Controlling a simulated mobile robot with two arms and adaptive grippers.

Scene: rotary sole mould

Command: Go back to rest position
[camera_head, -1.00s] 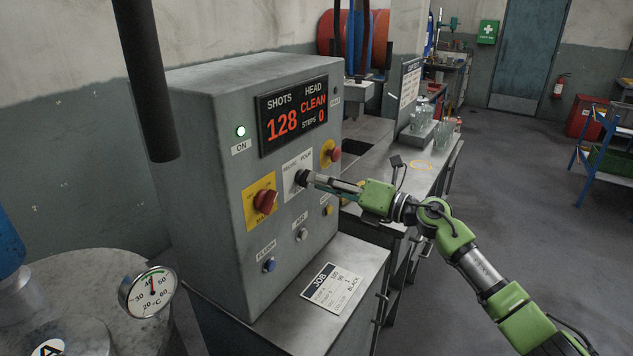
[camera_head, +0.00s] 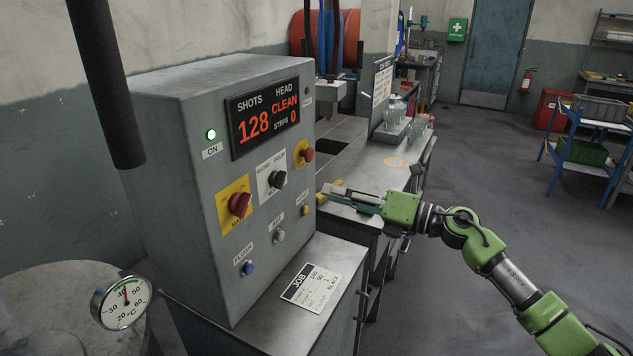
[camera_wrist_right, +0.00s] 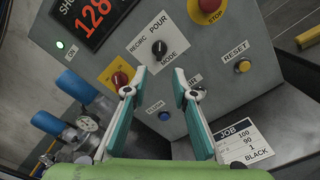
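My right gripper (camera_head: 334,196) is beside the right edge of the grey control cabinet (camera_head: 170,160), apart from its front panel and empty. In the right wrist view its two fingers (camera_wrist_right: 160,84) stand apart with a clear gap. Beyond them is the black mode knob (camera_wrist_right: 157,52), marked RECIRC and POUR. The knob also shows in the head view (camera_head: 278,179), with nothing touching it. I cannot tell for certain which mark it points to. My left gripper is not in view.
The panel carries a red main switch (camera_head: 240,204), a red stop button (camera_head: 308,154) and small push buttons. The display reads 128 shots, CLEAN, steps 0. A job card (camera_head: 311,287) lies below the panel. A dial gauge (camera_head: 121,302) is at lower left.

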